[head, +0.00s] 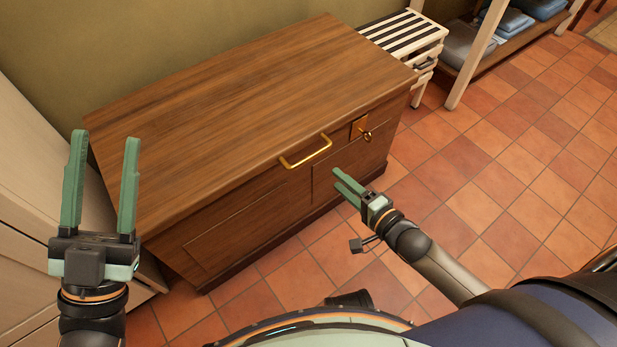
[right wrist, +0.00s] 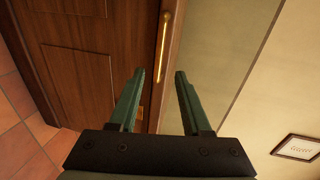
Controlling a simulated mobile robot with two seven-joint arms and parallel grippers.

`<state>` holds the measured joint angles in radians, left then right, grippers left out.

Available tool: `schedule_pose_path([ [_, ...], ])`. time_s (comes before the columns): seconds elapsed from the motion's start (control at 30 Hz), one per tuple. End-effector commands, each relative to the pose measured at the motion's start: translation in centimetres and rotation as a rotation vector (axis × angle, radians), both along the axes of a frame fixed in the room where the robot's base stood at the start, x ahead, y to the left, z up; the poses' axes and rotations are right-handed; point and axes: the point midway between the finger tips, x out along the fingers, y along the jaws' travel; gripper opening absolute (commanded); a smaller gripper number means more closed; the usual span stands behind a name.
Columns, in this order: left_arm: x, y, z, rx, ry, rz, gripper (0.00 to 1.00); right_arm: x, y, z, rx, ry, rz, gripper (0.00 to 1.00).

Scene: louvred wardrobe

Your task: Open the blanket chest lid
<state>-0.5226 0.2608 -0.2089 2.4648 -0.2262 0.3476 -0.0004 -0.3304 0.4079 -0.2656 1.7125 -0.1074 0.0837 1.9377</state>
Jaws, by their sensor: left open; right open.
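The blanket chest (head: 240,190) is dark brown wood with a flat lid (head: 240,105), which lies shut. A brass handle (head: 306,152) is on the front edge of the lid; it also shows in the right wrist view (right wrist: 163,48). My left gripper (head: 105,145) is open and empty at the chest's left end, pointing up.
A pale cabinet (head: 40,190) stands close to the chest's left end. A white slatted stand (head: 408,38) is beside its right end, with a shelf unit (head: 490,45) holding folded cloths beyond. Tiled floor (head: 480,190) is clear to the right.

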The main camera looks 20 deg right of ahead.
Motion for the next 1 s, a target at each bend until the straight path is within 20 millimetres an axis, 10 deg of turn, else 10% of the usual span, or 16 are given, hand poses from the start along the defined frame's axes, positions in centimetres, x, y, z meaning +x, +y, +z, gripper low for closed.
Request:
schedule_pose_path([
  [0.33,-2.8,-0.5,2.3,0.002,-0.17,-0.04,0.5,3.0,1.0,-0.9,0.025,-0.001,-0.002,0.48],
  [1.0,-2.4,-0.6,-1.3,-0.036,-0.128,-0.074,0.5,11.5,4.1,-2.7,0.024,0.002,-0.002,0.48],
])
